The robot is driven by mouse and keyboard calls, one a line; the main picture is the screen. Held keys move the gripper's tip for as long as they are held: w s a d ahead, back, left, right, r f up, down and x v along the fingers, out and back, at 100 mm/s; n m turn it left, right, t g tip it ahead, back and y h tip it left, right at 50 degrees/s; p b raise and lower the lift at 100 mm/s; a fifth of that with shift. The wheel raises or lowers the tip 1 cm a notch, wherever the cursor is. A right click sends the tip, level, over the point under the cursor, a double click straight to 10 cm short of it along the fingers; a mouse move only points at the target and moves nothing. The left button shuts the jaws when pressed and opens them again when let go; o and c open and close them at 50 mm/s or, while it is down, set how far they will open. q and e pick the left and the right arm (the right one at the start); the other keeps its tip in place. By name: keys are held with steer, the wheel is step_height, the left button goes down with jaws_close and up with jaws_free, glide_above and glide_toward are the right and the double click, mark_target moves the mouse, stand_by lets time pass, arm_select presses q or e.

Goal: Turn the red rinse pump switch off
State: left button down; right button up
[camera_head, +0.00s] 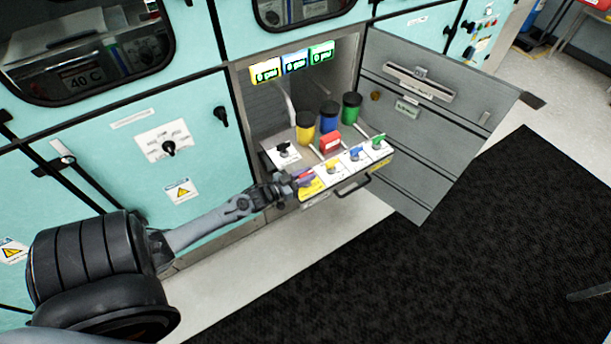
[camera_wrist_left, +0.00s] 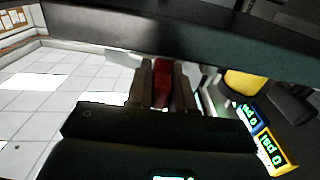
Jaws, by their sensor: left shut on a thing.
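The red rinse pump switch (camera_wrist_left: 161,85) shows in the left wrist view as a red piece between my fingers. In the head view it is mostly hidden at the near left end of the pulled-out panel (camera_head: 318,185). My left gripper (camera_head: 298,181) reaches in from the left and is shut on the switch; its fingers also show in the left wrist view (camera_wrist_left: 160,88). The switch's exact angle cannot be told. My right gripper is not clearly seen.
Beside it on the panel are yellow (camera_head: 332,166), blue (camera_head: 356,153) and green (camera_head: 378,142) switches, with a black switch (camera_head: 285,152) behind. An open grey door (camera_head: 425,150) bounds the right.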

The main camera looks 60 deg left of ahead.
arm_select(q)
steer(key=c, duration=1.1)
jaws_free()
steer(key=shift+w, duration=0.15)
steer(key=s+p, duration=0.1)
steer(key=s, duration=1)
steer(key=shift+d+p, duration=0.1)
steer(key=shift+p, duration=0.3)
